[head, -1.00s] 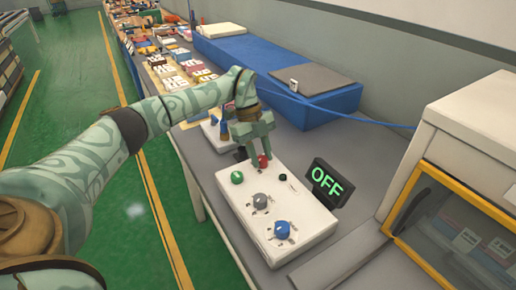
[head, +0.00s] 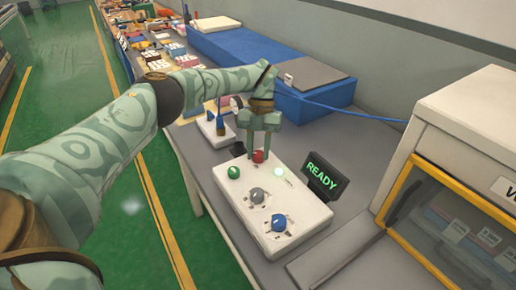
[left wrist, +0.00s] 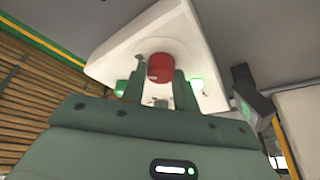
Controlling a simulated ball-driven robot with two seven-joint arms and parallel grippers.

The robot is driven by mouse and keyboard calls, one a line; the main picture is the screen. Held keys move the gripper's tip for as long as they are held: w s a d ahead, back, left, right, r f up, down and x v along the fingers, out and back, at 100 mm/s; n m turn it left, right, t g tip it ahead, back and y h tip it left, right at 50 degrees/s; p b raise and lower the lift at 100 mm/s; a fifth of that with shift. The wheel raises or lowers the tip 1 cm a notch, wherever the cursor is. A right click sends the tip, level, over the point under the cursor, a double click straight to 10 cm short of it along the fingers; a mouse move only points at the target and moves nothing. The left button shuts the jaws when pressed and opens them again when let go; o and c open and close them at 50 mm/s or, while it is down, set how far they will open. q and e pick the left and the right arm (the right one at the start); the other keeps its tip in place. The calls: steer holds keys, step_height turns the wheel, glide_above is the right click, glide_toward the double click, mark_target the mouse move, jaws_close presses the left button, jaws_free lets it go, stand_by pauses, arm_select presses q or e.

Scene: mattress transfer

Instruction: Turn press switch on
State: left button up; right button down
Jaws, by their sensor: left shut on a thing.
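A small indicator light (head: 278,171) glows pale green. A dark display (head: 324,177) beside the box reads READY in green. My left gripper (head: 258,148) points down at the red knob, shut on it. In the left wrist view the red knob (left wrist: 160,68) sits between the two fingers (left wrist: 158,90). My right gripper is out of view.
A cabinet (head: 460,160) with a yellow-framed window stands at the right. A blue mattress-like block (head: 240,60) lies behind the box, with a grey pad (head: 310,73) on it. Cluttered small items fill the table's far end. Green floor is open at left.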

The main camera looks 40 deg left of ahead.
arm_select(q)
steer(key=shift+m+y, duration=0.3)
steer(key=shift+m, duration=0.5)
steer(key=o, duration=1)
steer(key=v, duration=0.2)
steer(key=b+v, duration=0.1)
steer(key=v, duration=0.3)
steer(key=shift+w+r, duration=0.15)
steer(key=shift+w, duration=0.25)
steer(key=b+v, duration=0.4)
steer(key=v, duration=0.1)
steer(key=shift+d+r+b, duration=0.1)
steer(key=shift+r+b, duration=0.15)
steer(key=shift+b, duration=0.05)
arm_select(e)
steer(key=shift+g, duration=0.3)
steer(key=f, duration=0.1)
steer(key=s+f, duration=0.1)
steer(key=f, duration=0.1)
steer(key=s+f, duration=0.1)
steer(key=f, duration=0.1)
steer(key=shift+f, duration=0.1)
